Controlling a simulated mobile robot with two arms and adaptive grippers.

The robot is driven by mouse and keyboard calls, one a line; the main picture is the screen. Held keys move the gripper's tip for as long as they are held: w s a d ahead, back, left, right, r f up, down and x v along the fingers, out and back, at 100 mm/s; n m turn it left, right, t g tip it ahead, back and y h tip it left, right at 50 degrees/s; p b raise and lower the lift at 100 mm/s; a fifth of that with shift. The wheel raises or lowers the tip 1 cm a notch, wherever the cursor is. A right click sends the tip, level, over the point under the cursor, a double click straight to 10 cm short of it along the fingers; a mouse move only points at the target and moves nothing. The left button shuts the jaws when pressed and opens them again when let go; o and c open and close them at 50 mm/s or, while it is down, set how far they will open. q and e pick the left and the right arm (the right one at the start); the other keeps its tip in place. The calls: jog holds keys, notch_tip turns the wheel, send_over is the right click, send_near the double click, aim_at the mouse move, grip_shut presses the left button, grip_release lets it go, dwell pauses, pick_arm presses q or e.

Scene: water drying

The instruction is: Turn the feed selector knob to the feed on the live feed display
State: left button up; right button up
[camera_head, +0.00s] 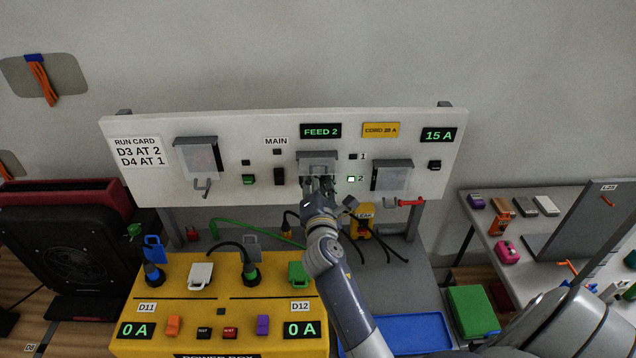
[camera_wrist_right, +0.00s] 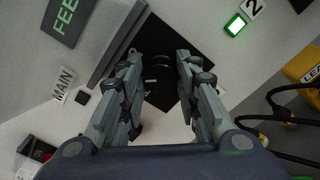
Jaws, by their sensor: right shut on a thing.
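The live feed display (camera_head: 320,131) reads "FEED 2" in green at the top middle of the white panel. My right gripper (camera_head: 318,184) is at the panel just below it, under a grey hood (camera_head: 317,156). In the right wrist view, my right gripper (camera_wrist_right: 160,75) has its fingers at a black square plate (camera_wrist_right: 163,35), shut on the feed selector knob, which is mostly hidden in the dark between them. The lamp marked 2 (camera_head: 351,179) is lit, and it also shows in the wrist view (camera_wrist_right: 235,25). The lamp marked 1 (camera_head: 353,156) is dark. My left gripper is not in view.
Covered switches (camera_head: 197,155) (camera_head: 391,176) flank the knob. A yellow power box (camera_head: 225,338) with plugs and cables stands below the panel. A red lever (camera_head: 410,202) is at lower right. A side table with small parts stands at right.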

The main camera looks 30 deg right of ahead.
jog(key=shift+f+m+b, duration=0.2)
jog(key=shift+m+b, duration=1.3)
jog(key=shift+m, duration=2.6)
jog(key=o, duration=1.1)
jog(key=shift+c, duration=0.2)
